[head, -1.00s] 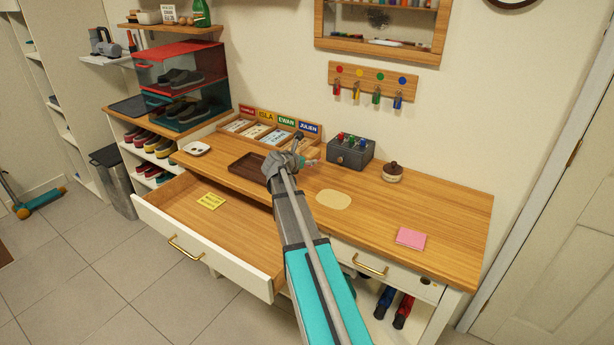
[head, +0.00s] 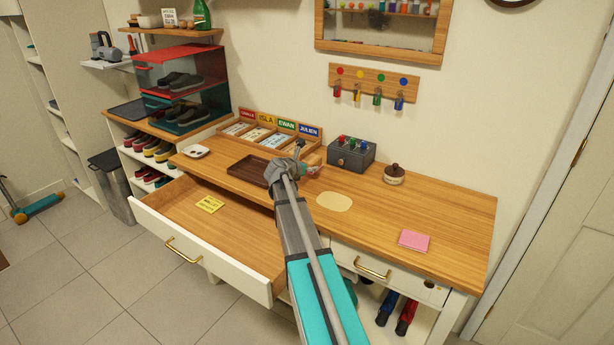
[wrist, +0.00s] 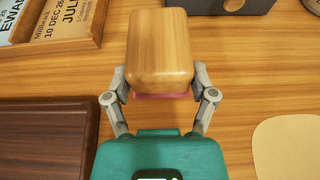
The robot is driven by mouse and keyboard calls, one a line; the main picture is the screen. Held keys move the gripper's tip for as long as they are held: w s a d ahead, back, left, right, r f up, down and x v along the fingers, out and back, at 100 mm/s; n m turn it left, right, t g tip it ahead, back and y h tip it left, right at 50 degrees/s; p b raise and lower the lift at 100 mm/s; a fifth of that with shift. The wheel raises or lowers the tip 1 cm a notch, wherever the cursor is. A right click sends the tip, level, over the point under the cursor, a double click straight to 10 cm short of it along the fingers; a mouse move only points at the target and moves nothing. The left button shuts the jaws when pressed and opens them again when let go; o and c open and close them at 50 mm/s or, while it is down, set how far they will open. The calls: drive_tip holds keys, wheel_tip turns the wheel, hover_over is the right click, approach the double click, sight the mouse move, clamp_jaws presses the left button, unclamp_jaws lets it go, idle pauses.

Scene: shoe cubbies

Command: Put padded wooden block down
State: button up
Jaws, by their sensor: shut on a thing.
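The padded wooden block (wrist: 160,45) is a light wooden block with rounded edges and a strip of pink padding along its near lower edge. My gripper (wrist: 160,92) is shut on it, one finger at each side, as the wrist view shows. In the head view my gripper (head: 308,170) is over the desk, between the dark brown tray and the grey box, and my arm hides most of the block. I cannot tell whether the block touches the desk (head: 455,205).
A dark brown tray (head: 247,171) lies left of my gripper and a pale oval patch (head: 334,201) lies to its right. A sorter with name labels (head: 265,136) and a grey box (head: 351,156) stand behind. The drawer (head: 210,240) is open.

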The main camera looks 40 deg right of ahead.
drive_tip(key=shift+f+b, duration=0.7)
drive_tip(key=shift+f, duration=0.35)
drive_tip(key=shift+f, duration=0.1)
drive_tip(key=o, duration=1.1)
drive_tip(key=shift+r, duration=0.25)
drive_tip(key=p+v, duration=0.4)
drive_tip(key=v, duration=0.6)
drive_tip(key=shift+s+a+r, duration=0.1)
drive_tip(key=shift+s+a, duration=0.15)
drive_tip(key=shift+s+a+r+p, duration=0.2)
drive_tip(key=shift+a+p, duration=0.1)
drive_tip(key=shift+a, duration=0.3)
